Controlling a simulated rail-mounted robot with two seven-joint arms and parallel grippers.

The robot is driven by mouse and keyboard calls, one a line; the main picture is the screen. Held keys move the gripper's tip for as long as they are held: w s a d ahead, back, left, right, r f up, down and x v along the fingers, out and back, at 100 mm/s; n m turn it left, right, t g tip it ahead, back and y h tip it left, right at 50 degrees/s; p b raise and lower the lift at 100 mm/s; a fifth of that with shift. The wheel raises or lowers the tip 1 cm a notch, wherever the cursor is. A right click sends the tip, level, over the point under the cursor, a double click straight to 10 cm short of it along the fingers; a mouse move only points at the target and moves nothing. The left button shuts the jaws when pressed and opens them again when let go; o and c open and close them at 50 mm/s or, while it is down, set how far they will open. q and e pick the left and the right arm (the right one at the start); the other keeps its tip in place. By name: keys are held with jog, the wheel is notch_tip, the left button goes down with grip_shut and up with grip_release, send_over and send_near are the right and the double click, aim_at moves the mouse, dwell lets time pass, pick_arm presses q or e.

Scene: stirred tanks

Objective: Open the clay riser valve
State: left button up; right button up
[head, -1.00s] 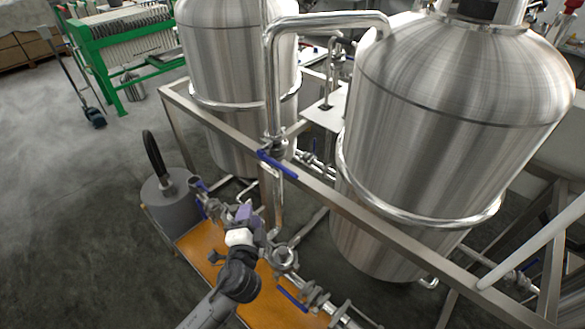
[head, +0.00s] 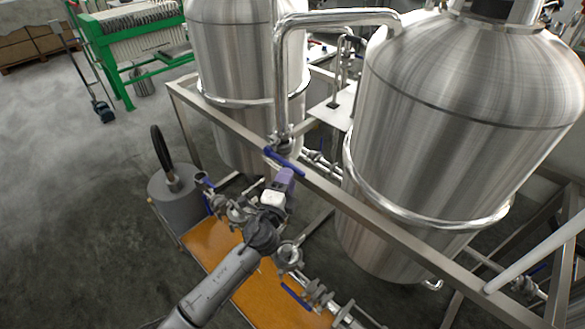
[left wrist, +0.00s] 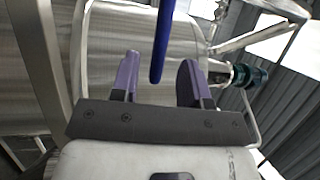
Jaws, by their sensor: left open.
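A valve with a long blue lever (head: 284,160) sits on the vertical steel riser pipe (head: 281,95), beside the frame's top rail. The lever slants down to the right, across the pipe. My left gripper (head: 286,172), with purple fingers, is just below the lever in the head view. In the left wrist view the gripper (left wrist: 158,80) is open, and the blue lever (left wrist: 162,40) stands between and beyond its two fingers. I see no contact. The lower pipe is hidden behind my gripper. My right gripper is not in view.
Two large steel tanks (head: 455,130) (head: 235,55) stand behind the metal frame rail (head: 350,206). Lower valves, one with a blue lever (head: 296,297), and pipes sit over an orange platform (head: 210,240). A grey drum (head: 176,205) stands at the left. Open floor lies further left.

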aim_at(292, 166)
pick_arm(q)
jog(key=shift+b+x, duration=0.35)
jog(key=shift+x, duration=1.9)
grip_shut()
